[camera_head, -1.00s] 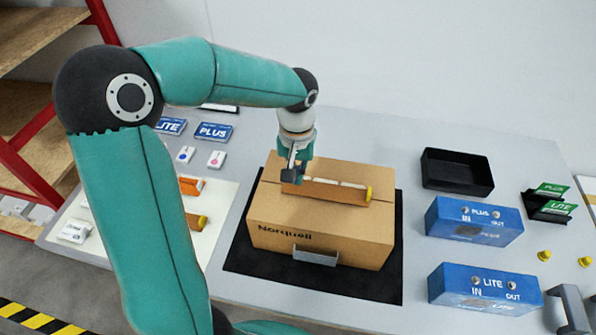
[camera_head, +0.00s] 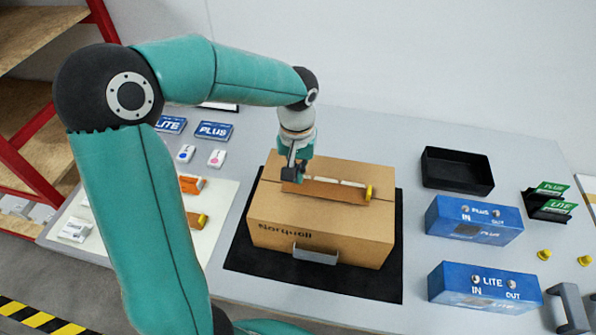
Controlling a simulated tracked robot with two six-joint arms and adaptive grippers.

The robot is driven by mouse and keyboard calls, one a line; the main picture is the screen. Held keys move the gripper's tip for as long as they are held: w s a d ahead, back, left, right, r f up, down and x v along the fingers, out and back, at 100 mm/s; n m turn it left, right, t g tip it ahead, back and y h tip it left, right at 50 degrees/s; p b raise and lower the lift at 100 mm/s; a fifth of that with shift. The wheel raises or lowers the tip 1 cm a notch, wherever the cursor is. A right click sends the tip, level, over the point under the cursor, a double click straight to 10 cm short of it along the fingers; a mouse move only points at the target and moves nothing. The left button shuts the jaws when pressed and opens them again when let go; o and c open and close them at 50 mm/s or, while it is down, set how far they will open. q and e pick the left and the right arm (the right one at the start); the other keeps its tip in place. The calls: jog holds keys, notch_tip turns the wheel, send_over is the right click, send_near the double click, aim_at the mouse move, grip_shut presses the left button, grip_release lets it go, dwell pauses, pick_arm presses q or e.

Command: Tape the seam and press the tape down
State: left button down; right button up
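A closed brown cardboard box (camera_head: 345,237) marked "Norquell" sits on a black mat (camera_head: 300,280). A brown tape strip (camera_head: 330,192) with a pale upper edge and a yellow end piece (camera_head: 368,193) lies along the middle of the box top. My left gripper (camera_head: 292,178) points down at the strip's left end, touching or just above it. Its fingers are small and dark here, so I cannot tell whether they are open or shut. My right gripper is out of view.
Blue PLUS (camera_head: 473,220) and LITE (camera_head: 484,288) units stand at the right, with an empty black tray (camera_head: 457,172) behind them. Green cards (camera_head: 552,207) and yellow knobs (camera_head: 544,254) are at the far right. A pale mat (camera_head: 213,224) with orange pieces lies left of the box.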

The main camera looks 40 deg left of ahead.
pick_arm(q)
jog(key=shift+f+b, duration=0.9)
jog(key=shift+f, duration=0.15)
dwell(1.1)
jog(key=shift+r, duration=0.15)
jog(key=shift+r+p, duration=2.25)
jog(key=shift+r, duration=0.7)
